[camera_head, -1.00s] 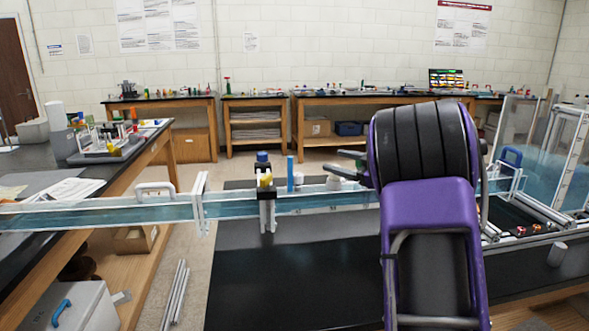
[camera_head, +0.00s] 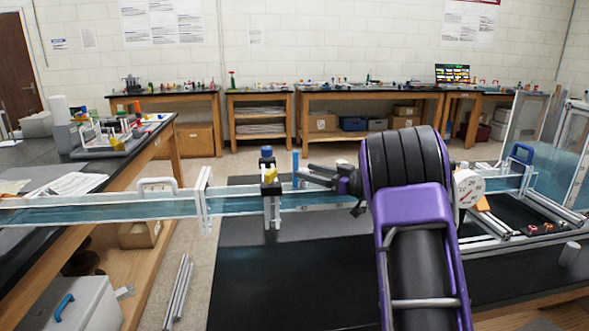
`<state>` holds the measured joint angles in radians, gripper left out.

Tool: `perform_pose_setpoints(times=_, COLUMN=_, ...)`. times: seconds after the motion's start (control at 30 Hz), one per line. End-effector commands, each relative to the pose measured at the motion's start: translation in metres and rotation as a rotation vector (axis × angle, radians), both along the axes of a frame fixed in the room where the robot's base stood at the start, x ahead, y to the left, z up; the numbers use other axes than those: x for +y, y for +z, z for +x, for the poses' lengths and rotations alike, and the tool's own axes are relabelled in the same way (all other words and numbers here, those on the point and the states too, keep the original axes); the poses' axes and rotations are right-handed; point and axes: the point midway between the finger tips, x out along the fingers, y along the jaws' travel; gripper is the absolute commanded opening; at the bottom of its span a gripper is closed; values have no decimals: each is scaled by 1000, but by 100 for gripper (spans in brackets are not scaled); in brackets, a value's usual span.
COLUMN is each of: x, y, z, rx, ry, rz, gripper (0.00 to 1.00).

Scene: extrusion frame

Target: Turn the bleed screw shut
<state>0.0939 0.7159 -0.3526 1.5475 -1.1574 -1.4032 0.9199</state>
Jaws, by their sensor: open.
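A clear water channel (camera_head: 130,208) runs across the view. A black and white fitting (camera_head: 271,192) straddles it, with a yellow part (camera_head: 269,175) and a blue knob (camera_head: 266,152) on top. I cannot tell for certain which of these is the bleed screw. A blue upright post (camera_head: 295,168) stands just right of the fitting. My gripper (camera_head: 306,174) is open and empty, pointing left, close to the blue post and right of the yellow part. Its fingertips appear apart from the fitting. My arm hides part of the channel.
A round gauge (camera_head: 468,188) stands right of my arm on the channel. A white handle (camera_head: 157,186) rises at the left. The black bench top (camera_head: 290,270) in front is clear. Metal extrusions (camera_head: 505,242) lie at the right.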

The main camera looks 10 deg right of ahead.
Motion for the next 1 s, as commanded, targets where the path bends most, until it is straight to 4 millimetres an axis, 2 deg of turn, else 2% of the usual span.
perform_pose_setpoints(times=0.1, x=18, y=-1, z=16, rx=-1, ry=2, rz=-2, gripper=66)
perform_pose_setpoints(times=0.3, x=35, y=0, z=33, rx=-1, ry=0, rz=-1, gripper=66)
perform_pose_setpoints(times=0.7, x=40, y=0, z=38, rx=-1, ry=-1, rz=-1, gripper=66)
perform_pose_setpoints(times=1.0, x=40, y=0, z=38, rx=-1, ry=-1, rz=-1, gripper=12)
